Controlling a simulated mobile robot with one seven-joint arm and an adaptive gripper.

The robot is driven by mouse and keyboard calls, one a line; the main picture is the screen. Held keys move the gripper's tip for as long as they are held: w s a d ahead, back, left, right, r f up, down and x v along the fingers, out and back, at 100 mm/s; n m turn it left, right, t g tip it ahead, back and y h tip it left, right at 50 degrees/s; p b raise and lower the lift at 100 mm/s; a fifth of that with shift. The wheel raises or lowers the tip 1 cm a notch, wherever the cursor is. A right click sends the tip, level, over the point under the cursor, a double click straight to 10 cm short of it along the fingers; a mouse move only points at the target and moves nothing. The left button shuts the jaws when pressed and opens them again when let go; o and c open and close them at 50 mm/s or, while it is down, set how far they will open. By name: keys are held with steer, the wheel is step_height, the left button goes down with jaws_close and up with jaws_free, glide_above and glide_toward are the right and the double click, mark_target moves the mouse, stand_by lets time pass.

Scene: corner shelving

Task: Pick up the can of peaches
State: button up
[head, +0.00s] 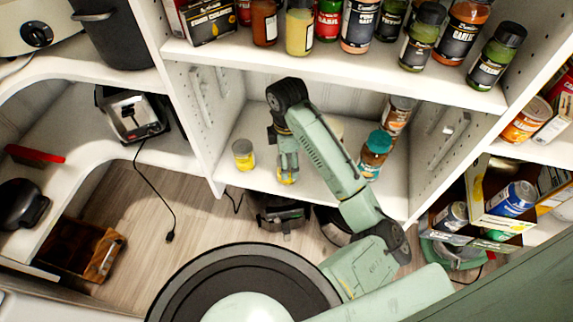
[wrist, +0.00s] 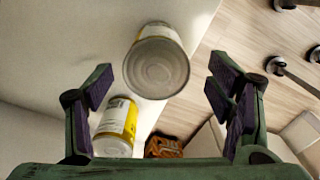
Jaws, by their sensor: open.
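Two cans with yellow and white labels are on the white middle shelf, and I cannot read which is the peaches. One can (head: 287,179) is at the shelf's front edge, just under my gripper (head: 288,163), which partly covers it. In the wrist view this can (wrist: 160,68) shows its silver lid between and beyond my spread, empty fingers (wrist: 160,88). The other can (head: 243,154) stands to the left, apart from my gripper. It shows at the lower left of the wrist view (wrist: 117,125), close to one finger.
A blue-capped jar (head: 374,153) stands right of my arm on the same shelf. Spice jars (head: 360,22) line the shelf above. A side panel (head: 190,110) bounds the compartment at left. A black appliance (head: 283,212) is on the floor below.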

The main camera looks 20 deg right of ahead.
step_height(320, 180, down, 5)
steer(key=shift+d+f+b, duration=0.15)
steer(key=shift+f+b, duration=0.05)
steer(key=shift+b, duration=0.2)
steer(key=shift+w, duration=0.1)
steer(key=c, duration=1.7)
steer(key=shift+r, duration=0.1)
